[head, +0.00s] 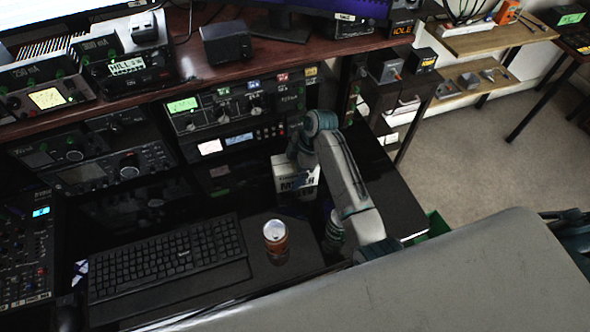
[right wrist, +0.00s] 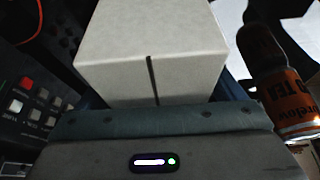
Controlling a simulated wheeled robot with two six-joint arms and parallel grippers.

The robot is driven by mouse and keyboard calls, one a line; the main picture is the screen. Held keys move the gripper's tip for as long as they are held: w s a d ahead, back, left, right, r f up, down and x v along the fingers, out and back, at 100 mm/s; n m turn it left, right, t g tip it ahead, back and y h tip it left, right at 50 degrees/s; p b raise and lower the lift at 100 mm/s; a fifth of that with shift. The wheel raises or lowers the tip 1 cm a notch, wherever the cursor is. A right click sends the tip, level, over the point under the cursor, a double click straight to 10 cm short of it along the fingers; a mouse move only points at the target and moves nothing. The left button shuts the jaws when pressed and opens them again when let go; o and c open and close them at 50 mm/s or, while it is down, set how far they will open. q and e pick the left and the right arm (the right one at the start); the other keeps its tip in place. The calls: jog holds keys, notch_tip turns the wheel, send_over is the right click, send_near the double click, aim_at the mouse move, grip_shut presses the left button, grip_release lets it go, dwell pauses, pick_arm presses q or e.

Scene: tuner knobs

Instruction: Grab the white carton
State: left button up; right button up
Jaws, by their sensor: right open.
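The white carton (head: 298,180) stands on the black desk below the radio rack, with dark lettering on its front. My right gripper (head: 304,160) is at the carton's top, reaching down from above, and its wrist hides part of the carton. In the right wrist view the carton (right wrist: 150,55) fills the upper middle, close in front of the palm, with a dark line down its near face. Bits of blue jaw show on both sides of it. The right gripper is open; whether a finger touches the carton I cannot tell. My left gripper is not in view.
An orange-brown can (head: 276,238) stands nearer on the desk; an orange-labelled container (right wrist: 290,100) shows in the right wrist view. A dark can (head: 333,230) stands beside my arm. A keyboard (head: 168,258) lies left. Radio gear (head: 238,112) lines the back.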

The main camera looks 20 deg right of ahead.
jog(key=c, duration=1.1)
